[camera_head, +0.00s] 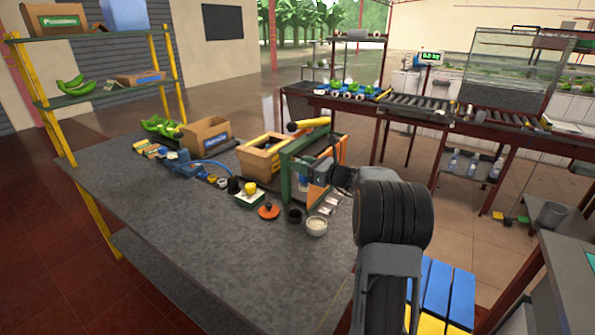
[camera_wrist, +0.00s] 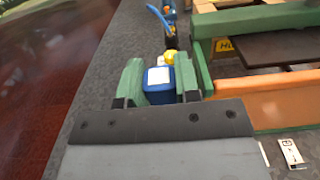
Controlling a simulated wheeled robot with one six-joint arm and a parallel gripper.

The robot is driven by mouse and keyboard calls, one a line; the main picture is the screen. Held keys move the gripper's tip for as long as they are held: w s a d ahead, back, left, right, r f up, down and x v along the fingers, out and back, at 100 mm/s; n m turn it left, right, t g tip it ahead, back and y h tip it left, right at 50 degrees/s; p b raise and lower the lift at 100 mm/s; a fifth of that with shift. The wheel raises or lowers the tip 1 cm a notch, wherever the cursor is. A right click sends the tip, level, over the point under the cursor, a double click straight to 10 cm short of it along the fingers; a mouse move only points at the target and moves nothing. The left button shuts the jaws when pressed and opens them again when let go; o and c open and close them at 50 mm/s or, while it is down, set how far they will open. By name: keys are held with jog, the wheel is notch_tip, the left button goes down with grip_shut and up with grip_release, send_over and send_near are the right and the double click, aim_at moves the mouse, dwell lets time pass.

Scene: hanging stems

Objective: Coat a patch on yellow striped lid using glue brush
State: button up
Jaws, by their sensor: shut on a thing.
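My gripper (camera_wrist: 158,84) is shut on a blue container (camera_wrist: 159,95) with a white label, held between its two green fingers. A yellow round part (camera_wrist: 169,58) shows just beyond it; I cannot tell whether it belongs to the container. I cannot tell whether the held thing is the glue brush. In the head view my gripper (camera_head: 305,180) is low beside a green-framed stand. A yellow knob-like thing (camera_head: 250,188) sits on a small green and white box, left of my gripper. I cannot make out a yellow striped lid for certain.
The green-framed stand (camera_head: 286,172) is close by my gripper, with a cardboard box (camera_head: 258,163) behind it. An orange disc (camera_head: 268,211), a black cup (camera_head: 294,216) and a white bowl (camera_head: 317,229) stand in front. The near left of the grey table (camera_head: 200,240) is clear.

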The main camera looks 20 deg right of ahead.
jog(key=s+d+f+b, duration=0.1)
jog(key=s+f+b, duration=0.1)
jog(key=f+b, duration=0.2)
jog(key=s+d+f+b, duration=0.1)
jog(key=f+b, duration=0.3)
jog(key=f, duration=0.4)
jog(key=shift+v, duration=0.95)
jog(key=shift+s+a+f+b, duration=0.1)
jog(key=shift+a+f+b, duration=0.05)
jog(key=shift+f+b, duration=0.45)
dwell(1.2)
notch_tip(320, 180, up, 7)
jog(key=p, duration=0.5)
jog(key=shift+p, duration=0.4)
dwell(0.7)
